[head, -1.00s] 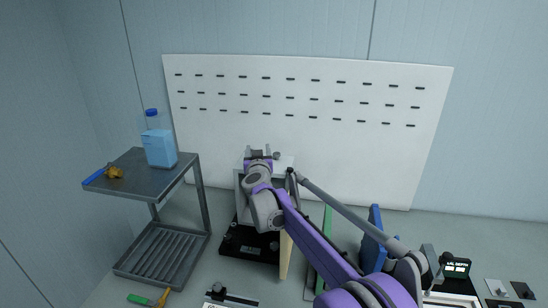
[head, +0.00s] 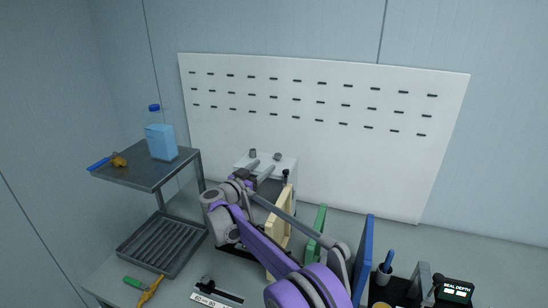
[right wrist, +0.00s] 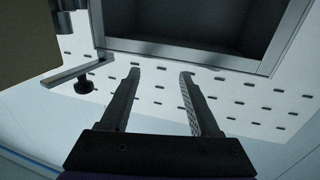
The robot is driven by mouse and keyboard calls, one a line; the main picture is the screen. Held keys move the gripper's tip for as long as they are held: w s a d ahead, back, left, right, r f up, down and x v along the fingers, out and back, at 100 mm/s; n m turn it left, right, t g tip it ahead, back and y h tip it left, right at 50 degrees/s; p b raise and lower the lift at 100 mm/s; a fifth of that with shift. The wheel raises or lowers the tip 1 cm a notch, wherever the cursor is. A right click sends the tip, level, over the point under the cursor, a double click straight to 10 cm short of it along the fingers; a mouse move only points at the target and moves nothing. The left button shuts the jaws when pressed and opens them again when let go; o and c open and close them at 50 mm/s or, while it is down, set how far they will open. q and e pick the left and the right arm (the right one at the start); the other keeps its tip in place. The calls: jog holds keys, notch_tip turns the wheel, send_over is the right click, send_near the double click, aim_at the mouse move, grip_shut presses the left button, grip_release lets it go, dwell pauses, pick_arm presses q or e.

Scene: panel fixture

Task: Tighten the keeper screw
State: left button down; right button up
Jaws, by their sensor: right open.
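My right gripper (head: 260,169) is at the pale box-shaped panel fixture (head: 284,161), partly hidden by my own arm. In the right wrist view the two dark fingers (right wrist: 160,72) are apart with nothing between them. Beyond the fingertips is the fixture's grey metal frame (right wrist: 190,52) around a dark opening. A flat metal bar (right wrist: 72,73) sticks out left of the frame, with a black knob (right wrist: 83,87) near it, left of the fingers and apart from them. I cannot tell whether this knob is the keeper screw. My left gripper is not in view.
A cream panel (head: 278,229), a green panel (head: 316,232) and a blue panel (head: 362,260) stand right of the fixture. A grey cart (head: 150,176) with a blue bottle (head: 161,140) stands left. A seal depth display (head: 455,291) is at lower right. A slotted white board (head: 330,130) stands behind.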

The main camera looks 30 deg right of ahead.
aim_at(276, 156)
jog(key=p+x, duration=0.1)
jog(key=x, duration=0.6)
jog(key=shift+w+d+r, duration=0.1)
jog(key=shift+w+d, duration=0.1)
jog(key=shift+d, duration=0.15)
grip_shut()
